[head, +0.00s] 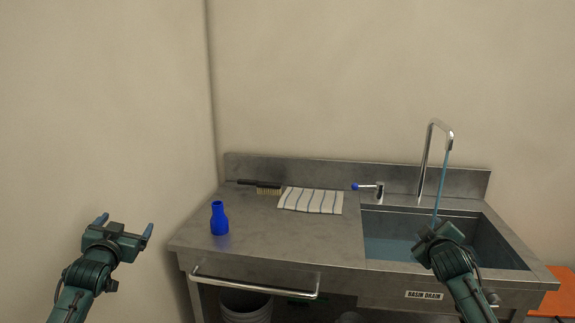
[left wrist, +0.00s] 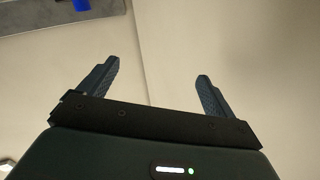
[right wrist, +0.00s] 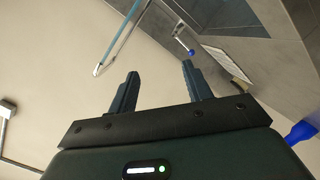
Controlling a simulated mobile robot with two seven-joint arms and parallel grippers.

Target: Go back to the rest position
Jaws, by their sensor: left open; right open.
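My left gripper (head: 126,222) is open and empty. It hangs in the air left of the steel sink bench.
The steel bench (head: 260,222) carries a blue bottle (head: 219,219), a brush (head: 268,190) and a striped cloth (head: 312,200). A tap (head: 432,126) has a blue stream below its spout. A blue-knobbed lever (head: 370,187) is beside it. A rail (head: 255,287) runs along the front.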

